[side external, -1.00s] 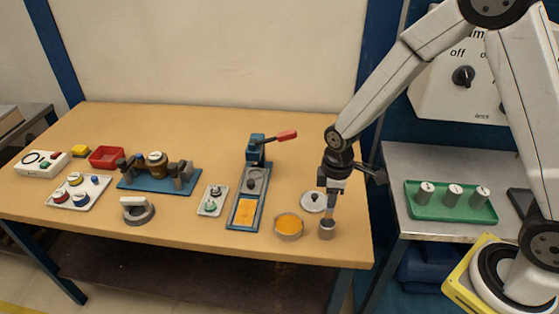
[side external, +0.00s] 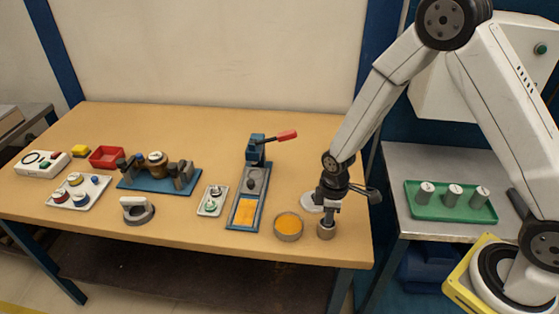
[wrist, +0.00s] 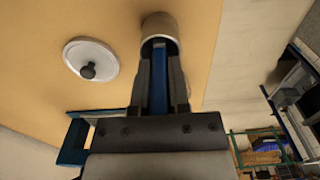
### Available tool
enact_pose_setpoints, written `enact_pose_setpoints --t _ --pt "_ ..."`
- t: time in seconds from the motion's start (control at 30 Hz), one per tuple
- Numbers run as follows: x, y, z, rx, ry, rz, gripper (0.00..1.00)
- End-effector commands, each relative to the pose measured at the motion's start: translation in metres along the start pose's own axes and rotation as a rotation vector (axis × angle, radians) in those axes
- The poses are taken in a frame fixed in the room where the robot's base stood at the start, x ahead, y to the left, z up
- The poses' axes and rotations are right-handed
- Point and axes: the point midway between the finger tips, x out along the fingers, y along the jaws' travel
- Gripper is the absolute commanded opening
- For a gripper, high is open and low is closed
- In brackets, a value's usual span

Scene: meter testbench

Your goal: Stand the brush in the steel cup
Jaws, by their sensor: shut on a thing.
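The steel cup (side external: 326,231) stands upright at the front right of the wooden table. It also shows in the wrist view (wrist: 160,24), just beyond my fingertips. My gripper (wrist: 160,52) is shut on the brush, whose blue handle (wrist: 159,85) lies between the two fingers and lines up with the cup's mouth. In the side view my gripper (side external: 328,212) points down right above the cup, with its fingertips close to the rim. The brush's lower end is hidden, and I cannot tell how deep it sits in the cup.
A white lid with a black knob (wrist: 90,59) lies beside the cup. A round tin with orange contents (side external: 288,227) stands just left of the cup. A blue press with a red handle (side external: 256,150) is further left. A green tray (side external: 450,212) sits on the right-hand bench.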

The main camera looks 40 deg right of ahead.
Motion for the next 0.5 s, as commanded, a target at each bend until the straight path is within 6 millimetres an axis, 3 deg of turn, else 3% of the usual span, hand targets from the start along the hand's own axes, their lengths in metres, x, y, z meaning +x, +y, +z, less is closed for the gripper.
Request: enact_pose_setpoints --t 0.47,0.5 --pt "0.0048 0.0000 0.0000 0.000 0.000 0.000 0.00" --pt "0.0044 0.0001 -0.0001 0.000 0.000 0.000 0.34"
